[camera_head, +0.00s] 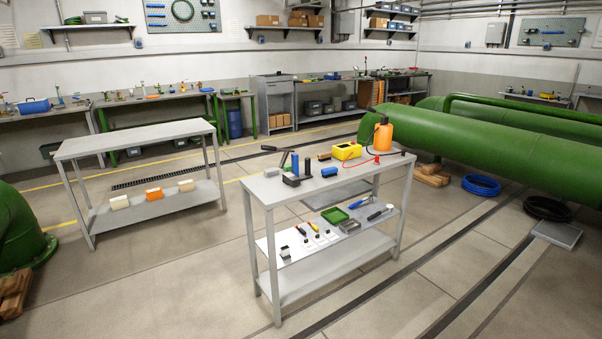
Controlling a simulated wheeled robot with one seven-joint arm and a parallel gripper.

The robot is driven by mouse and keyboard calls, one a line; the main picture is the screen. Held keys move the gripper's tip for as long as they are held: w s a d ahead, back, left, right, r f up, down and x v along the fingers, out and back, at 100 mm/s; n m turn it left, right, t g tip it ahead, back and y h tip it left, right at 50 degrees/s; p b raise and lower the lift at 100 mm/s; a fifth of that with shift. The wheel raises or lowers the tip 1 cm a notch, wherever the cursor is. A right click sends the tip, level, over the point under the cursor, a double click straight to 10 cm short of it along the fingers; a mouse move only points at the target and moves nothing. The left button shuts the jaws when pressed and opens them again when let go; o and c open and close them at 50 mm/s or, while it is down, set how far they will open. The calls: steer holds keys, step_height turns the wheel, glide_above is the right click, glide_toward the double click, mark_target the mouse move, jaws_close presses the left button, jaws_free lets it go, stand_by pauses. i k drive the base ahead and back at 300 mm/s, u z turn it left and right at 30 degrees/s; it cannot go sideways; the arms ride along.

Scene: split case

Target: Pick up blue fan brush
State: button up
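No item can be told for certain as the blue fan brush at this size. A long blue-handled tool (359,204) lies on the middle shelf of the near metal table (262,197), toward its right side, and may be it. Other blue items are on the tabletop: an upright blue cylinder (295,163) and a small blue block (329,172). My gripper is not in view.
The tabletop also holds a yellow box (347,151), an orange sprayer bottle (383,137) and dark tools. A green tray (335,215) and several small tools share the middle shelf. An emptier table (135,137) stands left. Floor in front is clear.

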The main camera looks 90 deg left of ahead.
mark_target(330, 171)
steer(key=u, duration=2.9)
steer(key=k, duration=0.5)
steer(key=u, duration=1.45)
steer(key=i, duration=0.65)
steer(key=z, duration=0.1)
